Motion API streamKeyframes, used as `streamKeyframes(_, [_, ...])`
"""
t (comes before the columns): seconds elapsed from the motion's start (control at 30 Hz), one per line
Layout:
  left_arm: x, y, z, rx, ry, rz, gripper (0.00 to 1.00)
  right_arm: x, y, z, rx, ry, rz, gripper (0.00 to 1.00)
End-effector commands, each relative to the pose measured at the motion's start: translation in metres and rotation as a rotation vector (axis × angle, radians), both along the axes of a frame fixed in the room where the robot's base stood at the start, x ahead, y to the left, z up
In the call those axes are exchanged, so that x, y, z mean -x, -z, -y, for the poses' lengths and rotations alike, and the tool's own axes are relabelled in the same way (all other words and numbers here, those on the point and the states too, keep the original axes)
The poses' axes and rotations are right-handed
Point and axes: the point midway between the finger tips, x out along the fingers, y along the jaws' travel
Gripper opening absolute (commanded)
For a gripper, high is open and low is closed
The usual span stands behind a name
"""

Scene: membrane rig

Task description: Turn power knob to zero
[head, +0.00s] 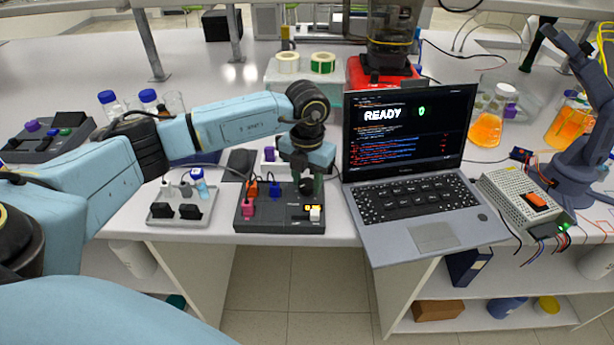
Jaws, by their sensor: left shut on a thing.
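A dark control box (268,222) sits at the front edge of the bench, left of the laptop. It carries a pink plug (247,209), an orange plug (252,188), a blue plug (275,190) and a white switch (315,214) beside a small yellow light. My left gripper (309,190) points down over the box's back right part. It is shut on what seems to be the power knob; the fingers hide most of it, so its setting cannot be read. My right gripper is out of view.
An open laptop (423,200) showing "READY" stands close to the right of my left gripper. A grey box with black switches (165,213) lies to the left. A power supply (515,192) and a small dark arm (580,175) stand at the right. The bench's front edge is near.

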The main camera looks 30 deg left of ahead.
Motion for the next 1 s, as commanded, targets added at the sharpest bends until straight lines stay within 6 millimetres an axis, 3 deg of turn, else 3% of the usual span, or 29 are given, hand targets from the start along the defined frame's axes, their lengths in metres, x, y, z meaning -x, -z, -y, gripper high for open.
streamKeyframes(0.3, [-0.0005, -0.0007, -0.0005, -0.001, -0.098, 0.001, 0.15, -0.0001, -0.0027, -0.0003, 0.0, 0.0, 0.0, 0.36])
streamKeyframes(0.77, [-0.0006, -0.0006, -0.0004, 0.0, -0.113, 0.002, 0.15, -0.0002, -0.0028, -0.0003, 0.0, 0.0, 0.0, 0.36])
streamKeyframes(0.8, [-0.0006, -0.0006, -0.0005, 0.0, -0.112, 0.002, 0.39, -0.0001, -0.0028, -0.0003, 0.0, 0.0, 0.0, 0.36])
streamKeyframes(0.93, [-0.0005, -0.0005, -0.0004, 0.0, -0.111, 0.002, 0.56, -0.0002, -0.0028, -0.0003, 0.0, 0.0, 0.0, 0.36])
streamKeyframes(1.0, [-0.0004, -0.0004, -0.0003, 0.0, -0.111, 0.001, 0.59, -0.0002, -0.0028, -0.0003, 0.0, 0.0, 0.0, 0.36])
